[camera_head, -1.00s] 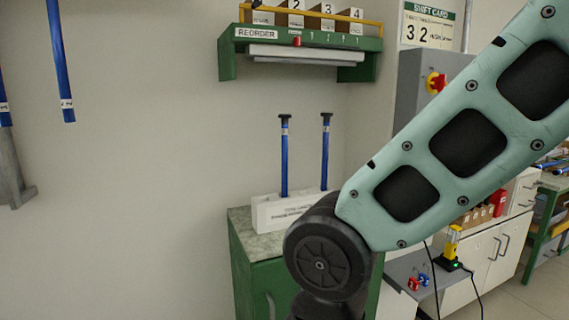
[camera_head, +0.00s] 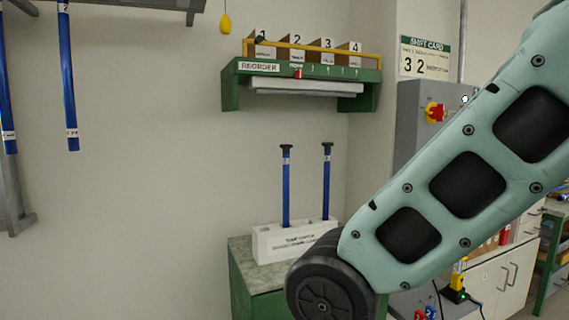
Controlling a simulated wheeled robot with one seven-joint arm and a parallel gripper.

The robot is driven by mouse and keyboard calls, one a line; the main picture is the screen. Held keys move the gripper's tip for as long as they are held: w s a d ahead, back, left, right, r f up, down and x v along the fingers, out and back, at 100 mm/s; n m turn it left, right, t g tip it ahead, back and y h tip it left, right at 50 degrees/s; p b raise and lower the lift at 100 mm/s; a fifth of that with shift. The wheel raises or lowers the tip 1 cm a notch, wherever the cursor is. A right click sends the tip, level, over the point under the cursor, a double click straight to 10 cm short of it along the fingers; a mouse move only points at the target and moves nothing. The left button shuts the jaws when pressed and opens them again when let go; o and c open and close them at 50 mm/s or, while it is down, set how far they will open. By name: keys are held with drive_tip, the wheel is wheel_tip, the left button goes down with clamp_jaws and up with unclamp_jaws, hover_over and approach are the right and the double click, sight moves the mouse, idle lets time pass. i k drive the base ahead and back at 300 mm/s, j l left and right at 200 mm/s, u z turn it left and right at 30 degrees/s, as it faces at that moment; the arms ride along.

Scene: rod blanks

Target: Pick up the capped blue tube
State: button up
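Two blue tubes with dark caps stand upright in a white block holder (camera_head: 278,244) on a green cabinet with a speckled top. One capped blue tube (camera_head: 286,190) is at the left of the holder, and the other capped blue tube (camera_head: 327,185) is at the right. More blue tubes hang at the upper left, one long blue tube (camera_head: 67,80) and another blue tube (camera_head: 6,90) at the picture's edge; their upper ends are cut off or unclear. My arm crosses the right side and hides the holder's right end. My gripper is not in view.
A green shelf (camera_head: 232,88) labelled REORDER, with numbered boxes, is on the wall above the tubes. A grey box with a red and yellow switch (camera_head: 435,112) is behind my arm. The wall between the hanging tubes and the holder is clear.

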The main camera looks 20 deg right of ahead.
sight(286, 148)
drive_tip(key=z, duration=0.55)
drive_tip(key=i+j+z, duration=0.2)
drive_tip(key=z, duration=0.3)
drive_tip(key=i+j+z, duration=0.45)
drive_tip(key=i+j, duration=0.15)
drive_tip(key=j, duration=0.15)
drive_tip(key=i+j+z, duration=0.1)
drive_tip(key=i+j, duration=0.2)
drive_tip(key=j, duration=0.25)
drive_tip(key=z, duration=0.05)
